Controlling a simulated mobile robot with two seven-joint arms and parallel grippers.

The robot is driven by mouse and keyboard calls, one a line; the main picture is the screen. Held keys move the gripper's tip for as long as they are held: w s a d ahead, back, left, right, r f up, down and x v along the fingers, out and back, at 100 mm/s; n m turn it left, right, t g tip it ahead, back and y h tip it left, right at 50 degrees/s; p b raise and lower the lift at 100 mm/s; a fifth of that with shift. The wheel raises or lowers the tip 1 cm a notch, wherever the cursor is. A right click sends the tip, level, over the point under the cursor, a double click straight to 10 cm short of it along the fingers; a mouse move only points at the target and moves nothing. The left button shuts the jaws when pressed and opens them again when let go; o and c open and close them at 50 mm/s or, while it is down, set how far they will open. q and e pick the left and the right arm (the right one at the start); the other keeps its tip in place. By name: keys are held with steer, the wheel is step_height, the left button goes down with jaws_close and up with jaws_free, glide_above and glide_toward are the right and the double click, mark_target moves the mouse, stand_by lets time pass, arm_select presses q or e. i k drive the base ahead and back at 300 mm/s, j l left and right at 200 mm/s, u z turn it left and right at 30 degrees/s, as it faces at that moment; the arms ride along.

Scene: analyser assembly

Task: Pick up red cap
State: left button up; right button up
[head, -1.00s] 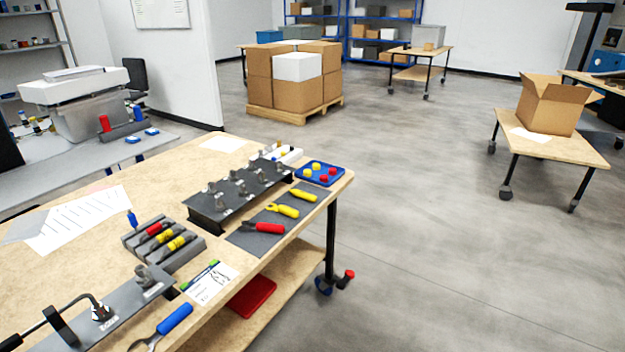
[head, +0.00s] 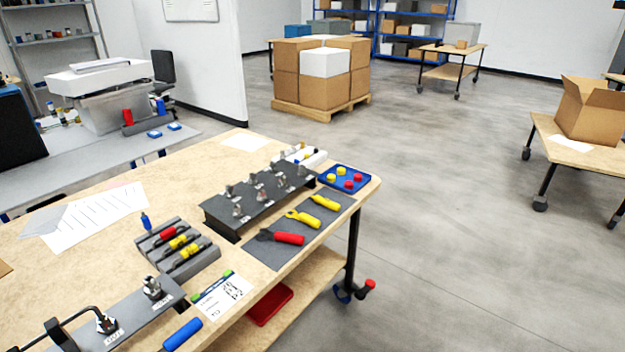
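Two red caps, one at the right (head: 357,177) and one nearer the front (head: 348,185), sit in a small blue tray (head: 368,182) at the table's far right corner. Two yellow caps (head: 341,171) share the tray, on its left and back side. Neither of my grippers is in the head view, so nothing shows of their state.
The wooden table (head: 105,255) also bears a dark rack with metal fittings (head: 248,205), a grey mat with red- and yellow-handled tools (head: 268,252), a grey tool block (head: 190,265) and a card (head: 222,295). Open floor (head: 450,270) lies to the right.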

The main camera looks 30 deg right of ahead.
mark_target(349, 185)
steer(key=i+l+u, duration=0.25)
steer(key=l, duration=0.15)
steer(key=l+u, duration=0.25)
steer(key=l, duration=0.15)
steer(key=i+l+u, duration=0.1)
steer(key=l, duration=0.45)
steer(key=i+l+u, duration=0.1)
steer(key=l, duration=0.5)
steer(key=i+l+u, duration=0.1)
steer(key=l, duration=0.45)
